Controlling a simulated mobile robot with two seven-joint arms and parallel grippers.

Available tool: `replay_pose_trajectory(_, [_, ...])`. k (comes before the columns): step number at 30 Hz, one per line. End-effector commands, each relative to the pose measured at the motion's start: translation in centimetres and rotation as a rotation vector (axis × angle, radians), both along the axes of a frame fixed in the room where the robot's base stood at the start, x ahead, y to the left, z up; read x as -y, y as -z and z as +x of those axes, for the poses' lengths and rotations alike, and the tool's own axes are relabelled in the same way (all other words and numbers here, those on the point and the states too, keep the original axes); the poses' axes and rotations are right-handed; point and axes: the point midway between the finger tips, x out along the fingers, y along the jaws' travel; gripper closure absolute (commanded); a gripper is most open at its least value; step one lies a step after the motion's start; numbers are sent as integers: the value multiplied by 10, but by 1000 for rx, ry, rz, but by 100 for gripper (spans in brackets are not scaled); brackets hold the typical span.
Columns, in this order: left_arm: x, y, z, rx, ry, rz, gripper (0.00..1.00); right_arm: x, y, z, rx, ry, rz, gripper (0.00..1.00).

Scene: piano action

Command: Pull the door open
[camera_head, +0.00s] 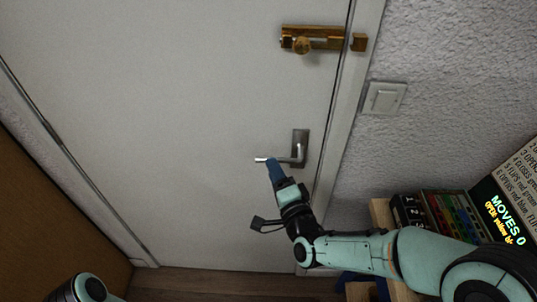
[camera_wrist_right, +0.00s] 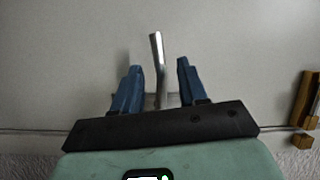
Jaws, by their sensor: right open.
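The white door (camera_head: 190,110) fills much of the head view and looks shut in its frame. Its metal lever handle (camera_head: 299,148) sits near the right edge, with the lever pointing left. My right gripper (camera_head: 270,163) is at the lever. In the right wrist view the lever (camera_wrist_right: 157,60) stands between the two blue fingers of this gripper (camera_wrist_right: 158,80), with gaps on both sides. The gripper is open. At the lower left of the head view only a piece of my left arm shows; its gripper is out of view.
A brass bolt (camera_head: 313,39) is on the door above the handle, with its keeper (camera_head: 359,42) on the frame; whether it is engaged I cannot tell. A light switch (camera_head: 384,98) is on the wall. A shelf with boxes (camera_head: 445,212) and a sign (camera_head: 508,205) stand at right.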

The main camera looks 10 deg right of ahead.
Motion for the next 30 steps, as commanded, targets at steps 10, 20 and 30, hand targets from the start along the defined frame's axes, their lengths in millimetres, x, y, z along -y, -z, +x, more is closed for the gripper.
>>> replay_pose_trajectory(10, [0, -11, 4, 5, 0, -1, 39, -6, -1, 46, -1, -1, 0, 58])
replay_pose_trajectory(20, [0, -11, 4, 5, 1, 0, 39, -6, 0, 50, -1, -1, 0, 58])
replay_pose_trajectory(30, [0, -11, 4, 5, 1, 0, 39, -6, -1, 50, -1, 0, -2, 100])
